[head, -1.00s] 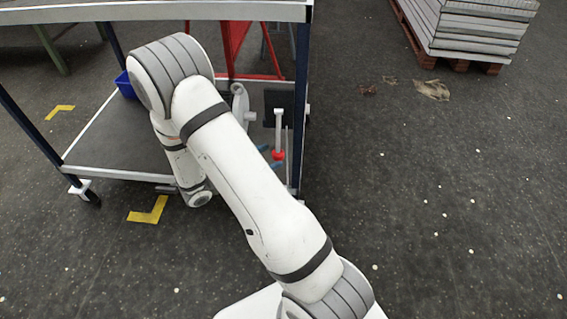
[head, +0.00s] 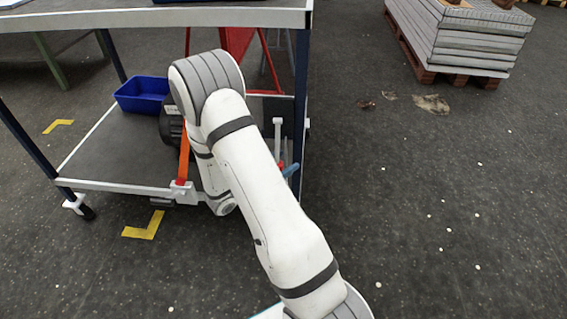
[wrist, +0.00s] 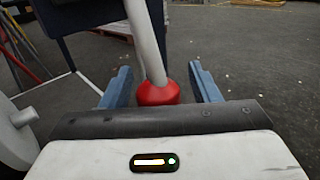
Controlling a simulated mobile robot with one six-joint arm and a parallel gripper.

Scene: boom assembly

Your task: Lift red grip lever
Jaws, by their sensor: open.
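The lever is a pale rod with a round red grip (wrist: 158,94) at its lower end. In the wrist view the grip sits between the two blue fingers of my gripper (wrist: 159,79), with gaps visible on both sides. My gripper is open and not closed on it. In the head view the pale rod (head: 278,135) stands by the right rear of the cart. Only a sliver of the red grip (head: 281,165) and a blue finger show there, because my arm hides the rest.
The cart (head: 120,186) has a lower shelf with a blue bin (head: 142,95) and a dark object. An orange bar (head: 183,158) stands at its front edge. Stacked slabs (head: 465,45) lie on a pallet at the back right. The floor on the right is mostly clear.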

